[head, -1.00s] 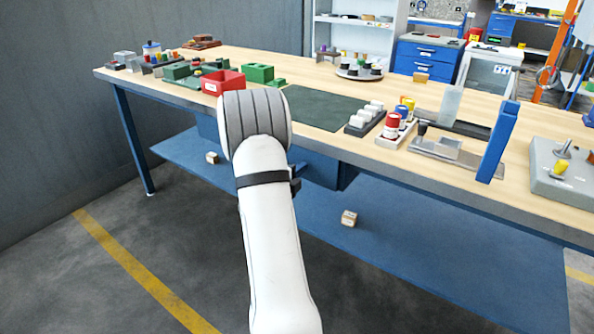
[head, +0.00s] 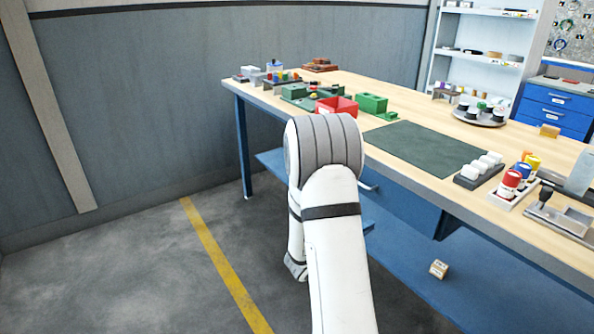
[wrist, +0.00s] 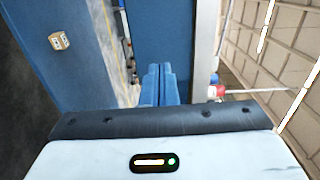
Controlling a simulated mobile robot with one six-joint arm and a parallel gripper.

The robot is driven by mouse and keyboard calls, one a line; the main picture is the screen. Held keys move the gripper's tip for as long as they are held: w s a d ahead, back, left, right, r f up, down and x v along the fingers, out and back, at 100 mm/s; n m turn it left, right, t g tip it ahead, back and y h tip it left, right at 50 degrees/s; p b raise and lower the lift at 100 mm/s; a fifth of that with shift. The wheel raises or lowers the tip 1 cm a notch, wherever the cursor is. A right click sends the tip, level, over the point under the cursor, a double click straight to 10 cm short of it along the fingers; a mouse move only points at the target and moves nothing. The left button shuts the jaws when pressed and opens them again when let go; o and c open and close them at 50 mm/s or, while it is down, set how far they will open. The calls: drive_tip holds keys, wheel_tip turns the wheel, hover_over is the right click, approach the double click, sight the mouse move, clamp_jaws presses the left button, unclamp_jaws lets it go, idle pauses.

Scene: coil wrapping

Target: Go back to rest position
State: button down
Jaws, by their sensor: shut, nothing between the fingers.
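My arm shows in the head view, white with a grey ribbed joint, in front of the workbench (head: 470,215) and left of its middle. My gripper is hidden behind the arm there. In the wrist view my gripper (wrist: 158,72) shows as two blue fingers side by side, shut with nothing between them.
A green mat (head: 425,147) lies bare on the bench. A red bin (head: 337,106), green blocks (head: 371,102), white rolls (head: 485,163) and red and white spools (head: 510,182) stand around it. A small box (head: 438,269) lies below. The floor at left is clear.

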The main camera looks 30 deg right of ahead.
drive_tip(key=s+a+r+m+g+y+p, duration=0.8)
drive_tip(key=s+r+m, duration=0.5)
drive_tip(key=m, duration=0.7)
drive_tip(key=s+a+r+m+t+y+p, duration=0.1)
drive_tip(key=a+r+m+t+y+p, duration=0.3)
drive_tip(key=a+m, duration=0.4)
drive_tip(key=s+a+r+m+t+y+p, duration=0.1)
drive_tip(key=a+r+m+t+y+p, duration=0.3)
drive_tip(key=a+r+m, duration=0.4)
drive_tip(key=a+m+y, duration=0.1)
drive_tip(key=a, duration=0.6)
drive_tip(key=shift+a+m+y+p, duration=0.15)
drive_tip(key=shift+m+y+p, duration=0.15)
drive_tip(key=shift+y+p, duration=0.1)
drive_tip(key=shift+s+r, duration=0.1)
